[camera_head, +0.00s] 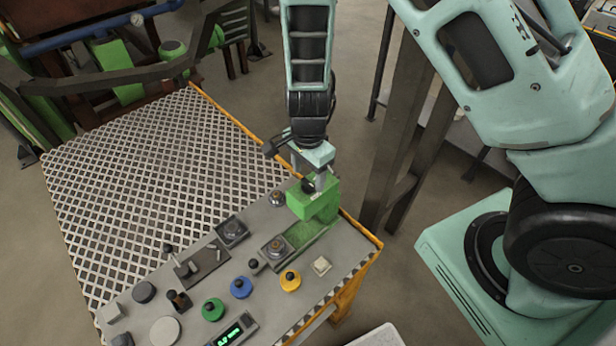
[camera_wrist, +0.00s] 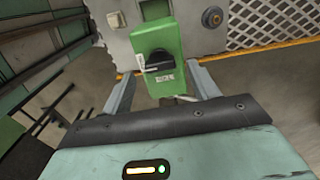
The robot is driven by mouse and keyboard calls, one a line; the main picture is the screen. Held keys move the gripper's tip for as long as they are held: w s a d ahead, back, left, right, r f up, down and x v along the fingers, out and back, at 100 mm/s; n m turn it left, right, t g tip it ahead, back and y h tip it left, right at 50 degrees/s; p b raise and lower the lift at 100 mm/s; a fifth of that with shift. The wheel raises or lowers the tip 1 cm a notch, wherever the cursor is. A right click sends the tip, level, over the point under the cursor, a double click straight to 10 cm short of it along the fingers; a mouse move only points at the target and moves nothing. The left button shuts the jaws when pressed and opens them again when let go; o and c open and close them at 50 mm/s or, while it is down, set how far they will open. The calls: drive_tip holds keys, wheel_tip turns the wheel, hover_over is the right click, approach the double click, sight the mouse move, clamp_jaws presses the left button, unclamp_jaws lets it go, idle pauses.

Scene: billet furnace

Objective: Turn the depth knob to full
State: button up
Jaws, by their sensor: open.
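A green box (camera_head: 316,206) stands at the right back corner of the grey control panel (camera_head: 190,295). In the wrist view, a black knob (camera_wrist: 158,66) with a light mark sits on the face of this green box (camera_wrist: 150,37). A small white label is below the knob; I cannot read it, so I cannot tell whether it names depth. My gripper (camera_head: 318,182) points down at the box. In the wrist view my gripper (camera_wrist: 161,86) is open, its fingers on either side of the box's lower part and just short of the knob. Contact is unclear.
The panel carries several other controls: a green knob (camera_head: 212,309), a blue knob (camera_head: 241,287), a yellow knob (camera_head: 290,280), grey dials, and a lit green display (camera_head: 230,335). A metal grating (camera_head: 160,180) lies behind. A dark steel post (camera_head: 405,150) stands to the right.

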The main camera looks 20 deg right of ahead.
sight(307, 187)
drive_tip(key=shift+f, duration=1.1)
drive_tip(key=c, duration=1)
